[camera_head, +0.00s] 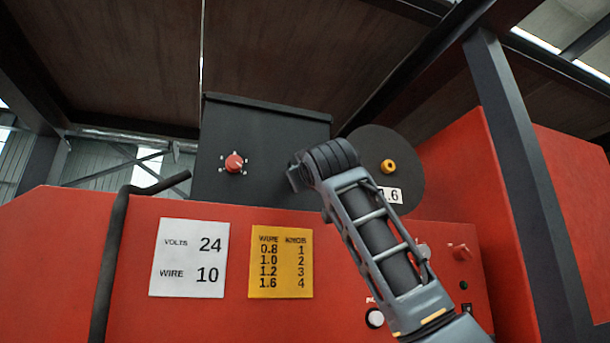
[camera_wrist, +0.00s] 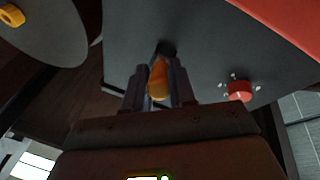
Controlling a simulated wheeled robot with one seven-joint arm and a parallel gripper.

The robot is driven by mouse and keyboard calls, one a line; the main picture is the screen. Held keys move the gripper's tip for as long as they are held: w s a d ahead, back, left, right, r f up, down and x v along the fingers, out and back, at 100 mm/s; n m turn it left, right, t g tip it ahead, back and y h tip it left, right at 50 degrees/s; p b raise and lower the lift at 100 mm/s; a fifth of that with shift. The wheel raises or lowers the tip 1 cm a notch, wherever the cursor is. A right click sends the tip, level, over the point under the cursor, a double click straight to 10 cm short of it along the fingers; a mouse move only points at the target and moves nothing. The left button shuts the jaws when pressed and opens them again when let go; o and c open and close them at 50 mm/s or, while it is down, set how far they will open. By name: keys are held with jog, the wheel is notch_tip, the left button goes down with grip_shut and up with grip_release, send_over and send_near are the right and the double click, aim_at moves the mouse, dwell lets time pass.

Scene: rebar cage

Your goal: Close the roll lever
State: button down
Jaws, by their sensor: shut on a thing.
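The roll lever (camera_wrist: 159,80) shows as a yellow-orange handle in the wrist view, joined to a dark mount on the face of a dark grey box (camera_wrist: 205,62). My gripper (camera_wrist: 160,88) has its two fingers on either side of the lever and is shut on it. In the head view, the end of my arm is in front of the right part of the dark box (camera_head: 260,150). The lever and my fingertips are hidden there behind my arm.
A red knob (camera_head: 234,163) is on the box's left part. A round grey spool (camera_head: 405,150) with a yellow hub is at right. The red cabinet (camera_head: 190,208) carries a white sign (camera_head: 189,257) and a yellow sign (camera_head: 280,262). A dark post (camera_head: 515,170) stands right of my arm.

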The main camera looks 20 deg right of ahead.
jog(key=shift+f, duration=0.1)
jog(key=c, duration=0.9)
grip_release()
jog(key=b+v, duration=0.1)
jog(key=v, duration=0.6)
jog(key=shift+s+f, duration=0.15)
jog(key=shift+s, duration=0.2)
jog(key=shift+a, duration=0.1)
